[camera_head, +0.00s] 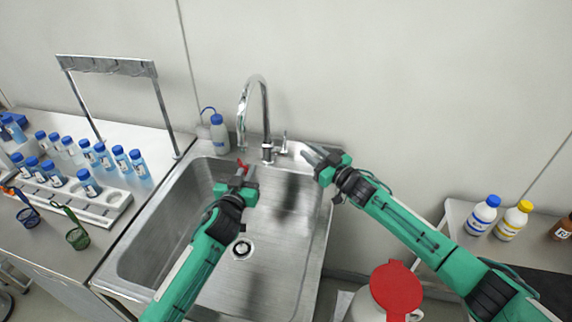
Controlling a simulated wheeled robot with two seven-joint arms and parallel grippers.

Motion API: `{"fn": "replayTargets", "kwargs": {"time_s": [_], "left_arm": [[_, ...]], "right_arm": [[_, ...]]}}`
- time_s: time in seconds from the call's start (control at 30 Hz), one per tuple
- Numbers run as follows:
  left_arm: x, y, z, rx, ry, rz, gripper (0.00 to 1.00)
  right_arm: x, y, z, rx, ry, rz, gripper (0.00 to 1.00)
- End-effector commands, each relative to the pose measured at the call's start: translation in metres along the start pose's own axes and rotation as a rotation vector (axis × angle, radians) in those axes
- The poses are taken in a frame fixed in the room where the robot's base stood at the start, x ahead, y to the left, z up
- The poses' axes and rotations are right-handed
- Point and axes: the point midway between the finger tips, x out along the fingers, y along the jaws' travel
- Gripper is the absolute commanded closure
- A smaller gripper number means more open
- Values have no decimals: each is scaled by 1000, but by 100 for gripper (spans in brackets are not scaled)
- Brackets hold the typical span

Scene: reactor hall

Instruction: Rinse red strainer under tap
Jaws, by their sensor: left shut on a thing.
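My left gripper (239,178) is over the sink (290,245), shut on the red strainer (241,164). Only a small red part shows beyond the fingers; the basket cannot be made out. The chrome tap (263,100) stands at the sink's back edge, its curved spout above and behind the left gripper. No water stream is visible. The tap's lever (284,142) is right of its base. My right gripper (313,156) is just right of the lever, apart from it, with its fingers spread and nothing visible between them.
Left of the sink are a rack (100,207) of blue-capped bottles, a green strainer (77,238) and a blue strainer (28,216). A wash bottle (219,135) stands behind the sink. A red-lidded container (396,290) and bottles (483,215) are at right.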

Motion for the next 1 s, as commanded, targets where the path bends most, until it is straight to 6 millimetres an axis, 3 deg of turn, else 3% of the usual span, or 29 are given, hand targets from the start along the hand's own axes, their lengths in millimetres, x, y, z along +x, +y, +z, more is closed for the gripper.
{"fn": "replayTargets", "kwargs": {"time_s": [0.37, 0.5, 0.57, 0.87, 1.0], "left_arm": [[0, 0, 0, 0, 0, 0, 100], [0, 0, 0, 0, 0, 0, 100], [0, 0, 0, 0, 0, 0, 100], [0, 0, 0, 0, 0, 0, 100], [0, 0, 0, 0, 0, 0, 100]], "right_arm": [[0, 0, 0, 0, 0, 0, 72], [1, -3, 1, -17, -5, -1, 100], [2, -7, 3, -47, -13, -1, 100], [6, -48, 18, -440, -94, 27, 100], [3, -69, 30, -786, -165, 80, 100]]}}
